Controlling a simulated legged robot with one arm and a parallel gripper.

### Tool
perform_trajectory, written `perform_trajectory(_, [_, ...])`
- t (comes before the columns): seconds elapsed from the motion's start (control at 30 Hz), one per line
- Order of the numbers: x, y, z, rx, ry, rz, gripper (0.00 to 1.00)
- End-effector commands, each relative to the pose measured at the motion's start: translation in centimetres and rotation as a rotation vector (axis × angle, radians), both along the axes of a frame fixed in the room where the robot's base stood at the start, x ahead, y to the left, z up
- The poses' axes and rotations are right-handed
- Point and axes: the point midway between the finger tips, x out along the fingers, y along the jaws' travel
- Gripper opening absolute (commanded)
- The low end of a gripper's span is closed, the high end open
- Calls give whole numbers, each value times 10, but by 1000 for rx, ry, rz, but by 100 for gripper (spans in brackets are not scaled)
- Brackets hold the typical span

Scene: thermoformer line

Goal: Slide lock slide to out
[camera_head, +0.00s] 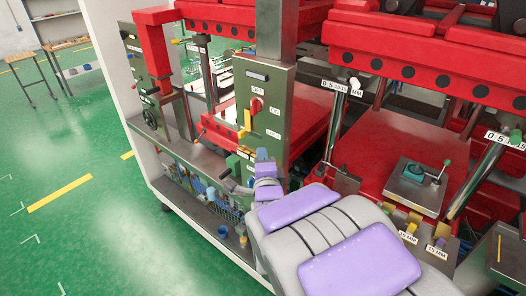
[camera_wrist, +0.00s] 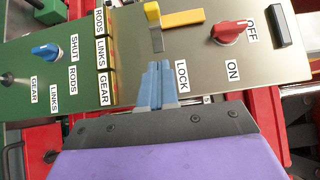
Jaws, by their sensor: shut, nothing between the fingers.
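The lock slide is yellow and sits on the metal panel near the LOCK label. In the wrist view its upright yellow handle (camera_wrist: 153,22) stands next to a horizontal yellow bar (camera_wrist: 184,19). In the head view the yellow slide (camera_head: 246,122) shows on the panel's lower middle. My gripper (camera_wrist: 158,68) is shut and empty. In the wrist view its blue fingertips lie just below the handle, beside the LOCK label (camera_wrist: 182,76). Whether they touch the panel or slide I cannot tell.
A red knob (camera_wrist: 231,32) with OFF and ON labels is on the panel to the right. A green panel (camera_wrist: 50,70) with a blue knob (camera_wrist: 46,52) is on the left. Red press frames (camera_head: 430,60) stand at right. Green floor (camera_head: 80,200) is open at left.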

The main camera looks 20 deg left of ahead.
Motion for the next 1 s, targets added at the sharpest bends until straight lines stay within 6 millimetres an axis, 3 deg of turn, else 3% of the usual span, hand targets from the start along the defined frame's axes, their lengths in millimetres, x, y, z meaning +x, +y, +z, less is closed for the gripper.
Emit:
perform_trajectory(0.2, [6, 7, 3, -4, 2, 1, 0])
perform_trajectory(0.67, [13, -2, 5, 6, 2, 0, 0])
perform_trajectory(1.0, [41, 30, 1, -4, 1, 4, 0])
